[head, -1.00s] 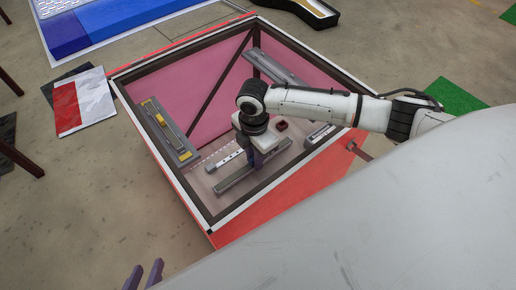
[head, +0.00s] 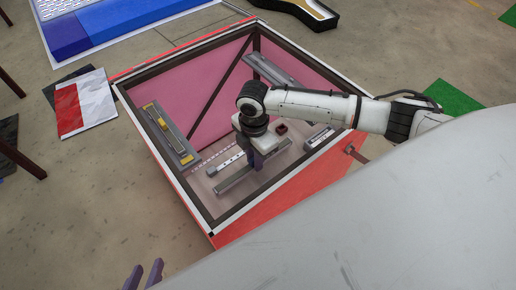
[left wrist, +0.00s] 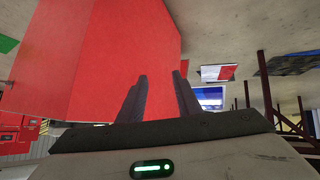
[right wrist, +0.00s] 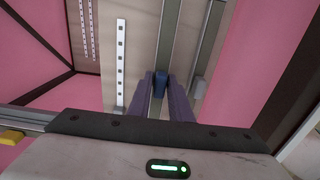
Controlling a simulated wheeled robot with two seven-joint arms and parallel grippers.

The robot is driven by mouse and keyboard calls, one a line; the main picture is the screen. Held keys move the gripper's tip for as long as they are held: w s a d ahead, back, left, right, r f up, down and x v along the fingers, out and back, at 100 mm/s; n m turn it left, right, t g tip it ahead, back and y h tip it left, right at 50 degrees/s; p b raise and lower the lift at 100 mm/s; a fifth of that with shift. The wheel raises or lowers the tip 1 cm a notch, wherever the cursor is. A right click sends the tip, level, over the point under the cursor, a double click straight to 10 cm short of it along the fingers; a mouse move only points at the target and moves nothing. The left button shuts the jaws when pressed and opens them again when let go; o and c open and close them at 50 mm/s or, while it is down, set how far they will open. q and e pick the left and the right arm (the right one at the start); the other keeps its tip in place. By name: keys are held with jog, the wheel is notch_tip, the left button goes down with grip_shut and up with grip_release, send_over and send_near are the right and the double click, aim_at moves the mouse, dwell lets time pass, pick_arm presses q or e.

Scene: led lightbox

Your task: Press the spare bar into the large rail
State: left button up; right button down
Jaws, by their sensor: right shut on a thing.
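My right gripper (head: 257,163) points down over a long grey rail (head: 235,184) in the box. In the right wrist view its fingers (right wrist: 166,92) are shut on a small blue piece (right wrist: 160,84), in line with the grey strips (right wrist: 207,45). I cannot tell whether this piece belongs to the spare bar, or whether a bar is seated in the rail. A white bar with dark dots (right wrist: 121,65) lies parallel, apart from the fingers; it also shows in the head view (head: 225,163). My left gripper (head: 143,275) is open and empty, outside the box; its fingers show apart (left wrist: 160,95).
The open red box (head: 280,215) has a pink inside and dark frame edges. A grey holder with yellow ends (head: 170,136) lies at its left, a grey rail (head: 275,69) at the back, a small dark red block (head: 281,128) and a grey unit (head: 319,137) at the right.

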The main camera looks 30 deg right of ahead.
jog(key=shift+r+p, duration=1.65)
jog(key=shift+p, duration=0.1)
jog(key=shift+f, duration=0.1)
